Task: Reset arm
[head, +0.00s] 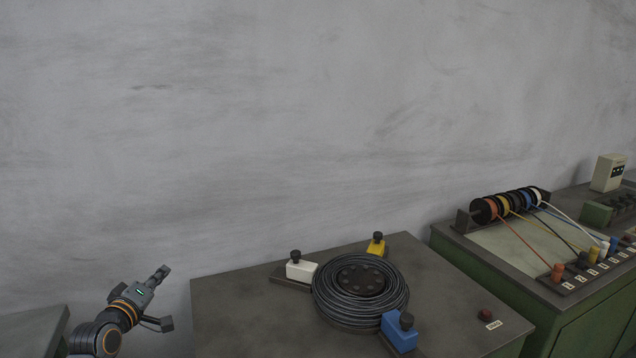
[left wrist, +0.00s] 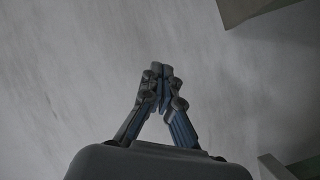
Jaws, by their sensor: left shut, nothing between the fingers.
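My left gripper (head: 162,274) is at the lower left of the head view, in front of the grey wall. It is raised and stands to the left of the middle table, apart from it. In the left wrist view the left gripper's fingertips (left wrist: 161,70) meet, and nothing shows between them. My right gripper is in neither view.
A dark-topped table (head: 240,310) holds a black wire coil (head: 330,300) among white (head: 301,270), yellow (head: 376,246) and blue (head: 400,333) blocks. A red button (head: 485,314) sits near its right corner. A green bench (head: 470,265) with coloured spools (head: 505,204) stands right. Another surface (head: 30,330) is at left.

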